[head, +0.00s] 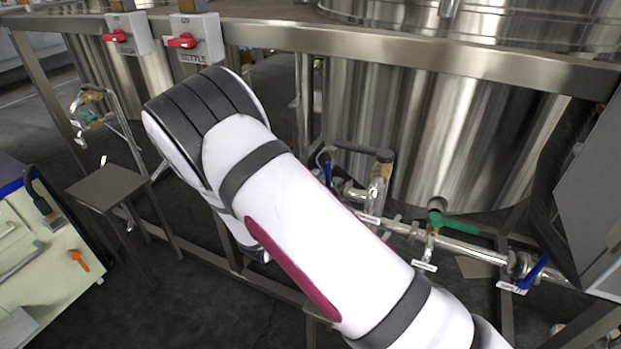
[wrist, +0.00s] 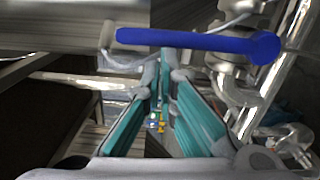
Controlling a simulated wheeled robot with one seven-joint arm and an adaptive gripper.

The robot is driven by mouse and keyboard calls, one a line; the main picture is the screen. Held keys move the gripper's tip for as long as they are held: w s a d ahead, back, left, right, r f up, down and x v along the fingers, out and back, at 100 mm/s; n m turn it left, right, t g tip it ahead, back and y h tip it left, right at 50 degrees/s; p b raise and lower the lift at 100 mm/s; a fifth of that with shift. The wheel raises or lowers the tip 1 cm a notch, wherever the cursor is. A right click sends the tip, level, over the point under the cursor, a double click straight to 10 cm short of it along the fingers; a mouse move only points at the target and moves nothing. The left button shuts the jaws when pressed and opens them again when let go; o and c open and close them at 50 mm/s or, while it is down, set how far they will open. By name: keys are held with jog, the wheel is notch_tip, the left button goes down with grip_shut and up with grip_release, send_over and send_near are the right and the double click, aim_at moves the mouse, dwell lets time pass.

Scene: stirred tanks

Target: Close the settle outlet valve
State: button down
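In the wrist view a blue lever handle (wrist: 200,42) lies nearly level across the picture, with its round hub end at the right by metal pipe fittings. My gripper (wrist: 164,74) points at it from below; its teal-padded fingers have a narrow gap between them, with nothing seen held. The fingertips are just under the lever in the picture; I cannot tell whether they touch it. In the head view my arm hides the gripper. Blue levers show at mid-pipe (head: 328,172) and at the right (head: 532,273); their tags are too small to read.
A green-handled valve (head: 450,222) sits on the same pipe run under the steel tank (head: 430,130). A steel frame rail (head: 420,52) crosses above. A red switch on a box labelled SETTLE (head: 183,41) is at upper left. A small stand (head: 105,187) is at left.

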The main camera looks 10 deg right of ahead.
dwell(0.5)
jog(key=s+a+p, duration=0.1)
jog(key=s+a, duration=0.5)
jog(key=a, duration=0.3)
jog(key=shift+a, duration=0.4)
jog(key=shift+s+f, duration=0.1)
jog(key=shift+s, duration=0.05)
